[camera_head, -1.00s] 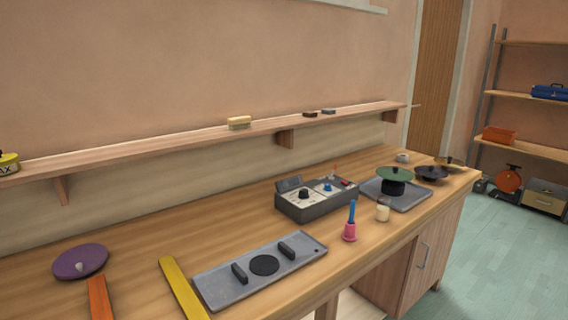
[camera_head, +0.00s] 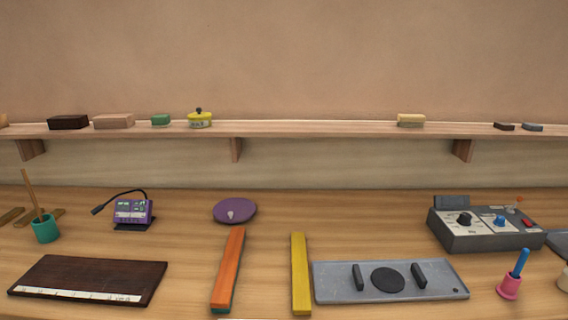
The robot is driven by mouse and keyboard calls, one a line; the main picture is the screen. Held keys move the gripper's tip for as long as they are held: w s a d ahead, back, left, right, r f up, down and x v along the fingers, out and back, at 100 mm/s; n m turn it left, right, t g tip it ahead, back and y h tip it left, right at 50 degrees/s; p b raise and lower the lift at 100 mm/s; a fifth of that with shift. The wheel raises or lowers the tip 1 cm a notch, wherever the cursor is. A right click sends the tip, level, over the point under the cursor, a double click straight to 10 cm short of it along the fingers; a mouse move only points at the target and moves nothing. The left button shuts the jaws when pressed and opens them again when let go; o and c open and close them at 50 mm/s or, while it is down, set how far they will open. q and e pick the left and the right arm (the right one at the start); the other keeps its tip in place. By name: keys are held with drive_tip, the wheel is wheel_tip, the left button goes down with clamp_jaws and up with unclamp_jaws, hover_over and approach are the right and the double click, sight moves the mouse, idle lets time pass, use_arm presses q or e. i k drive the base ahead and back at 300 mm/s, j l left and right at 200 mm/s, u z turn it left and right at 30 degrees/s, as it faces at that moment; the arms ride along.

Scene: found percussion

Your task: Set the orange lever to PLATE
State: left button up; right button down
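A grey control box (camera_head: 468,241) with a pale top panel stands at the right of the workbench. A small lever with an orange tip (camera_head: 519,199) rises at the back right of its top. A black knob (camera_head: 464,219), a blue knob (camera_head: 500,221) and a red part (camera_head: 527,223) are also on top. The lettering on the panel is too small to read, so I cannot tell which marking the lever points to. Neither of my grippers is in view.
A grey plate with two black handles (camera_head: 330,283), a yellow bar (camera_head: 300,270) and an orange bar (camera_head: 228,268) lie left of the box. A pink cup with a blue handle (camera_head: 510,287) stands in front. A shelf (camera_head: 320,129) runs above the bench.

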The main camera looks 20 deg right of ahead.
sight(519, 198)
drive_tip(key=k+l+u, duration=0.2)
drive_tip(key=l, duration=0.25)
drive_tip(key=k+l+u, duration=0.2)
drive_tip(key=l, duration=0.25)
drive_tip(key=k+l+u, duration=0.2)
drive_tip(key=l, duration=0.2)
drive_tip(key=k+l+u, duration=0.25)
drive_tip(key=l, duration=0.15)
drive_tip(key=k+l, duration=0.5)
drive_tip(key=l, duration=0.2)
drive_tip(key=k+l+u, duration=0.1)
drive_tip(key=k+l, duration=0.45)
drive_tip(key=l, duration=0.15)
drive_tip(key=k+l, duration=0.55)
drive_tip(key=l, duration=0.1)
